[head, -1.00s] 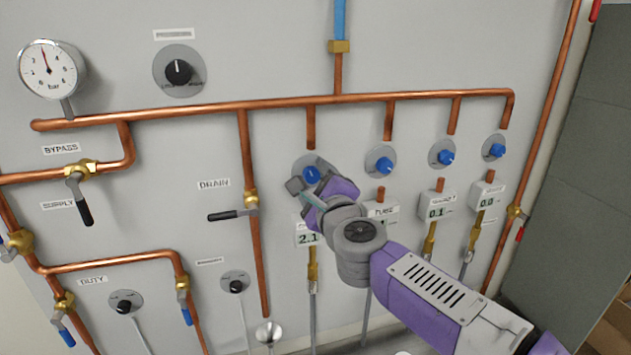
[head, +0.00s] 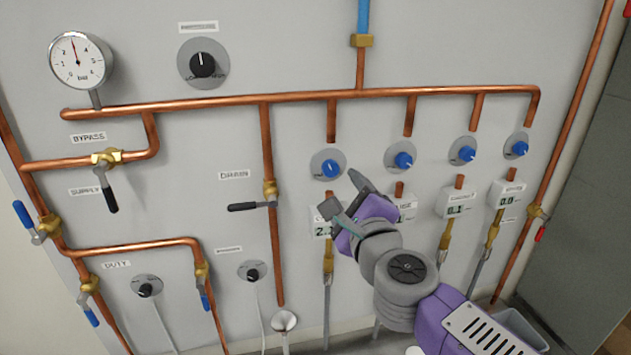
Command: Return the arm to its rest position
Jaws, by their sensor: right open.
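My right arm comes in from the lower right, purple and grey. Its right gripper (head: 346,198) is open and empty, with its two dark fingers apart. It is in front of the panel, just below and right of the leftmost blue knob (head: 328,166), and no finger visibly touches the knob. The gripper partly covers the leftmost digital readout (head: 320,228) and the one beside it. My left gripper is not in view.
The grey panel (head: 200,225) carries copper pipes (head: 225,101), a pressure gauge (head: 80,60), a black knob (head: 203,65) and a drain valve lever (head: 248,206). More blue knobs (head: 402,161) line the right side. A grey bin (head: 520,330) stands at lower right.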

